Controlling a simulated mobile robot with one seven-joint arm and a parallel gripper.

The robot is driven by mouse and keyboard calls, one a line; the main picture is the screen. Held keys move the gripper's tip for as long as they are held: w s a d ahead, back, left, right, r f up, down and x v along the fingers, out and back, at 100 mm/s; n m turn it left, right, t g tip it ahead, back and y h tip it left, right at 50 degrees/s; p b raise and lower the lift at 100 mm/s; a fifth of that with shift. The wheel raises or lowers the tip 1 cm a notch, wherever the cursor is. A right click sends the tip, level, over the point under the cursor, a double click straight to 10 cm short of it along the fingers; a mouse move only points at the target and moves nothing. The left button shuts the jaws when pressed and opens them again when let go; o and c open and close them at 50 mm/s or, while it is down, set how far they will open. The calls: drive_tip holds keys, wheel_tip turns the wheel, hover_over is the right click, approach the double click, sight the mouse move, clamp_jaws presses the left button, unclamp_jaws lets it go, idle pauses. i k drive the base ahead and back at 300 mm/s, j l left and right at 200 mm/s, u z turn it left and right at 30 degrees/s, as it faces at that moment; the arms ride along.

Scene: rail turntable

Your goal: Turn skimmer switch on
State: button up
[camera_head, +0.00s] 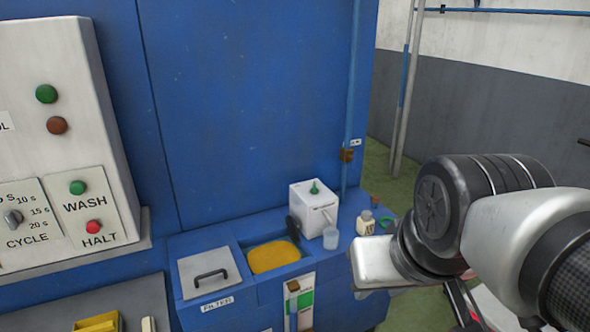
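A small white box (313,208) stands on the blue machine's ledge in the head view. A green switch or knob (314,187) sticks up from its top; I cannot read its on or off position. A dark disc (293,229) sits at the box's left side, over a basin with yellow-orange liquid (273,256). I take this box with the disc to be the skimmer, but I see no readable label. My arm comes in from the right, and its light-coloured part is to the right of and nearer than the box. My gripper's fingers do not show.
A clear cup (331,238), a labelled bottle (365,223) and a small brown-capped jar (376,201) stand right of the box. A lid with a handle (209,272) lies left of the basin. A control panel (65,130) with WASH and HALT buttons is at the left.

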sight(313, 191)
drive_tip(key=i+z, duration=0.4)
drive_tip(key=i, duration=0.55)
